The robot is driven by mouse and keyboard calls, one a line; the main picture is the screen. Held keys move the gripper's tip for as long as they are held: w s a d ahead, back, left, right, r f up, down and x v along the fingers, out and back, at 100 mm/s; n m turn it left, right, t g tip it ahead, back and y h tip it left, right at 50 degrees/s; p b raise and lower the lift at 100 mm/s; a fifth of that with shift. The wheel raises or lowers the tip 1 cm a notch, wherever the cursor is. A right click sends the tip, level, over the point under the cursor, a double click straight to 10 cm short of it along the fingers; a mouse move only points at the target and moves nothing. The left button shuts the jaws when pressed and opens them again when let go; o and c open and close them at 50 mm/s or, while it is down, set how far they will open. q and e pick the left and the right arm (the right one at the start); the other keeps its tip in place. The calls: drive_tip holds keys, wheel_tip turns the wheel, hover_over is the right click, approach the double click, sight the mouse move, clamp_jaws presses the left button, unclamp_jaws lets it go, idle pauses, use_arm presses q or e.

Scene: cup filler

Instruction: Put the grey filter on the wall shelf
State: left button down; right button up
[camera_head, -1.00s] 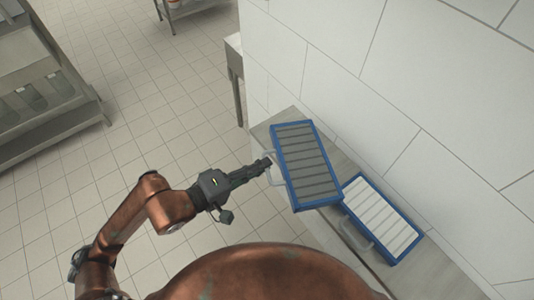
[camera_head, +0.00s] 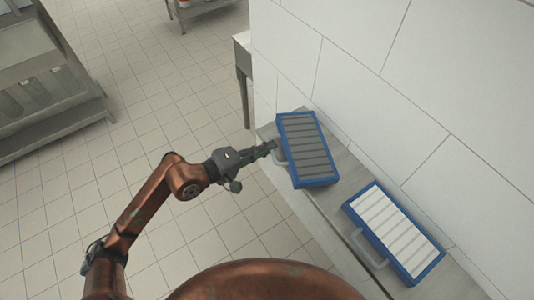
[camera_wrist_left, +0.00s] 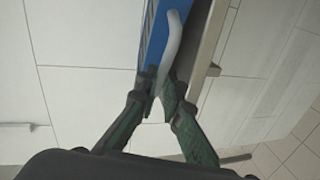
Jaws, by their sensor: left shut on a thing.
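The grey filter (camera_head: 306,150) has a blue frame and grey slats. In the head view it is at or just above the far part of the wall shelf (camera_head: 347,165); I cannot tell whether it touches the shelf. My left gripper (camera_head: 272,147) is shut on its pale handle, on the filter's left side. In the left wrist view, the fingers (camera_wrist_left: 160,92) close around the handle (camera_wrist_left: 172,45), with the blue frame (camera_wrist_left: 157,30) behind it. My right gripper is in neither view.
A white filter (camera_head: 393,230) with a blue frame and a handle lies on the near part of the shelf. Bare shelf shows between the two filters. A tiled wall (camera_head: 430,90) rises behind. A metal rack (camera_head: 45,90) stands far left, with open floor between.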

use_arm(q)
wheel_tip(320, 180, down, 3)
drive_tip(key=shift+s+r, duration=0.1)
drive_tip(key=c, duration=2.1)
unclamp_jaws()
drive_tip(key=v, duration=1.2)
drive_tip(key=shift+b, duration=0.35)
